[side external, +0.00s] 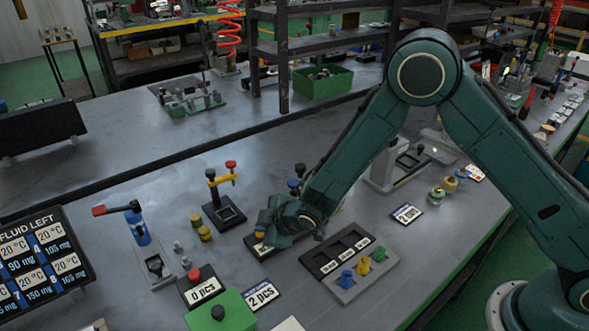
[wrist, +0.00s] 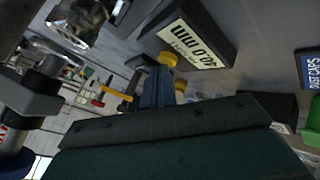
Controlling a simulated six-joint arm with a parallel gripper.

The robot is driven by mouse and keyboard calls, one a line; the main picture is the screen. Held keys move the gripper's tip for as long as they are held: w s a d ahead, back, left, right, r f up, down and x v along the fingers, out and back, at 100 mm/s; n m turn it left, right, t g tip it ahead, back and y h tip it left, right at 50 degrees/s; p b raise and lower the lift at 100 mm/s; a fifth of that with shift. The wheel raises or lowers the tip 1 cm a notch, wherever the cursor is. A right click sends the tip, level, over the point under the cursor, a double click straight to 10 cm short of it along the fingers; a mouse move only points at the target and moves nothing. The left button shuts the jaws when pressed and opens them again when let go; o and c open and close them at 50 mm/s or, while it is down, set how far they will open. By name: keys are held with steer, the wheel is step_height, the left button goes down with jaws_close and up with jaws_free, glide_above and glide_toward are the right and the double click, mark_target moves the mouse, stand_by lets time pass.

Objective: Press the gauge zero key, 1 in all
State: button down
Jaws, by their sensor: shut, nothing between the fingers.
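The gauge is a dark block with a pale display (wrist: 186,48) in the wrist view; its small digits are hard to read. In the side view the gauge (side external: 262,251) is mostly hidden behind my gripper. A round yellow key (wrist: 168,59) sits beside the display, right at my fingertips. A bit of yellow also shows by the gripper in the side view (side external: 259,234). My gripper (wrist: 160,72) is shut and empty, with its tips at the yellow key; whether they touch it I cannot tell. In the side view my gripper (side external: 268,238) is low over the gauge.
A black tray with white labels (side external: 338,248) and a grey block with coloured knobs (side external: 360,273) stand right of the gripper. A black post with a yellow arm (side external: 223,181) stands behind left. A red-button counter (side external: 200,287) and green box (side external: 222,314) are in front.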

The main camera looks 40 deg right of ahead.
steer(key=shift+r, duration=0.9)
steer(key=shift+r, duration=0.1)
steer(key=shift+r, duration=2.4)
